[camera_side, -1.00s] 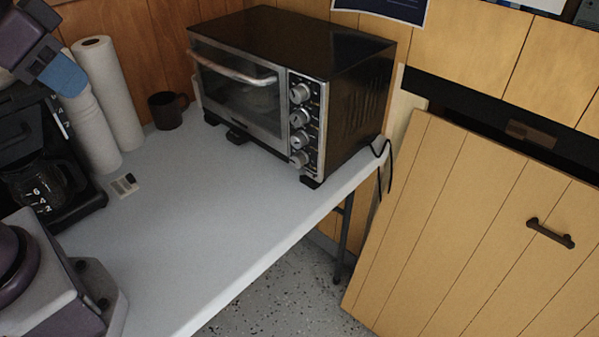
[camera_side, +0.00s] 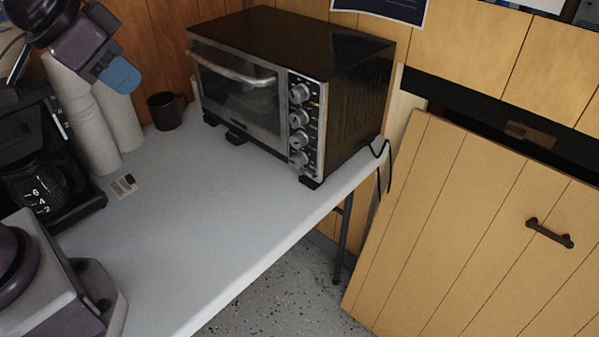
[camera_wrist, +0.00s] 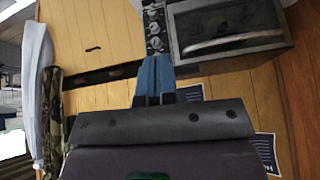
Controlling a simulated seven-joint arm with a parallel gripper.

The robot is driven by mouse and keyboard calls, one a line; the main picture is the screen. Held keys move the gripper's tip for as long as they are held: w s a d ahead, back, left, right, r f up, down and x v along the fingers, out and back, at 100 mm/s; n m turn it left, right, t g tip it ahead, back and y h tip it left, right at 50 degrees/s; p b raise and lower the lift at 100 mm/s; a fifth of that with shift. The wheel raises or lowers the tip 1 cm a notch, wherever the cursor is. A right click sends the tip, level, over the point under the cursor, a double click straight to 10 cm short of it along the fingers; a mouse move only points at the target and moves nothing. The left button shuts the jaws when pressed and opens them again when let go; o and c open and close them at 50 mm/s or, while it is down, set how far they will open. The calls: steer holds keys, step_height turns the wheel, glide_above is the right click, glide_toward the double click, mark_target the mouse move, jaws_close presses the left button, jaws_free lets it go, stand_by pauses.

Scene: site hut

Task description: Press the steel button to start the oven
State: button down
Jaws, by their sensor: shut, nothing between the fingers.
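The black and steel toaster oven (camera_side: 300,38) stands at the far right end of the white table, its glass door shut. It also shows upside down in the wrist view (camera_wrist: 225,28). Its control panel (camera_side: 304,128) carries several round silver controls in a column at the right of the door; in the wrist view the panel (camera_wrist: 155,28) is near the top. I cannot tell which control is the steel button. My gripper (camera_side: 121,76) has blue fingers, shut and empty, above the paper rolls and left of the oven, apart from it. It also shows in the wrist view (camera_wrist: 155,76).
A dark mug (camera_side: 166,110) stands left of the oven. White paper rolls (camera_side: 118,122) and a coffee maker (camera_side: 45,185) stand at the left. A small grey-white item (camera_side: 124,186) lies on the table (camera_side: 205,215), whose middle is clear. A cable hangs at the oven's right.

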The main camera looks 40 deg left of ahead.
steer(key=w+d+f+m, duration=0.1)
steer(key=w+f, duration=0.4)
steer(key=w, duration=0.2)
steer(key=m+t, duration=0.2)
steer(key=m, duration=0.2)
glide_toward(301, 172)
steer(key=s+a+r, duration=0.2)
steer(key=s, duration=0.4)
steer(key=f, duration=0.3)
steer(key=d+f+m, duration=0.1)
steer(key=f, duration=0.2)
steer(key=f+m, duration=0.1)
steer(key=f, duration=0.3)
steer(key=shift+s+d+t+h, duration=0.2)
steer(key=shift+t+h, duration=0.1)
steer(key=shift+w, duration=4.4)
steer(key=shift+w, duration=0.15)
steer(key=shift+w, duration=0.3)
